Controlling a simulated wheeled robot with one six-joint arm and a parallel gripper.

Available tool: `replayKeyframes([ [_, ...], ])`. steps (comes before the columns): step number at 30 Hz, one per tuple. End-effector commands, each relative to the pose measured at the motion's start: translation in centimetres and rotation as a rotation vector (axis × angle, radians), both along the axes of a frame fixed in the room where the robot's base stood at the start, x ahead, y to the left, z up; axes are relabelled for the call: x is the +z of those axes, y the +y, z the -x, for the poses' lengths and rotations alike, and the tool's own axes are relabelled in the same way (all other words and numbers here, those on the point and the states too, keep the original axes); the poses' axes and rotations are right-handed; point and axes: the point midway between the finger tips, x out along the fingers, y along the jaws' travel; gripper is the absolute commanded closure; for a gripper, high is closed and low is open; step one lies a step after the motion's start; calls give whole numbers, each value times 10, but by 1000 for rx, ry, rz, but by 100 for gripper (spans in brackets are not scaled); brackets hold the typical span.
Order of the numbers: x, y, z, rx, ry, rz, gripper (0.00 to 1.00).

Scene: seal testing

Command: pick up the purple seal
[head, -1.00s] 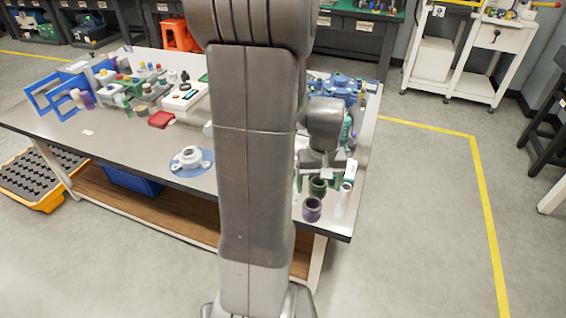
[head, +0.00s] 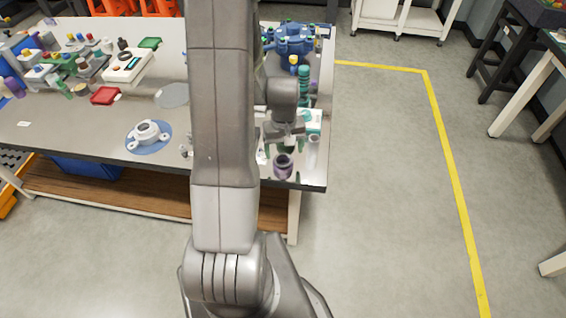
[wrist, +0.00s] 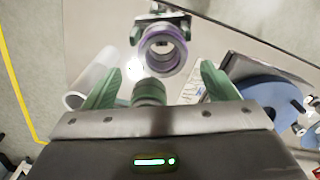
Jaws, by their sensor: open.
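The purple seal (head: 283,168), a short hollow ring, stands near the front right corner of the table. In the wrist view, the purple seal (wrist: 161,50) shows from above, just past my fingertips. My gripper (wrist: 161,74) is open, with its green fingers spread wide and nothing clamped. A dark green ring-like piece (wrist: 149,92) shows between the fingers, nearer the palm than the seal. In the head view, my gripper (head: 284,144) is above and just behind the seal and hides most of the green piece.
A white cylinder (wrist: 93,80) lies or stands beside the left finger. A blue disc (head: 148,138) with a white flanged part is left of my arm. A blue machine part (head: 292,43) stands farther back. The table's front edge is close to the seal; open floor is right.

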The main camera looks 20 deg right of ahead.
Motion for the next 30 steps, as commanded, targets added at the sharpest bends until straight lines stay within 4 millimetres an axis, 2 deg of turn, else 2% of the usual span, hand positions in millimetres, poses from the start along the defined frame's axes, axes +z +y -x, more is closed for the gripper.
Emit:
replayKeyframes([
  [12,-43,4,3,0,4,-2,20],
  [16,-51,4,2,0,2,-1,20],
  [23,-52,4,2,0,1,0,20],
  [24,-52,4,2,0,1,0,22],
  [30,-52,4,2,0,1,0,61],
])
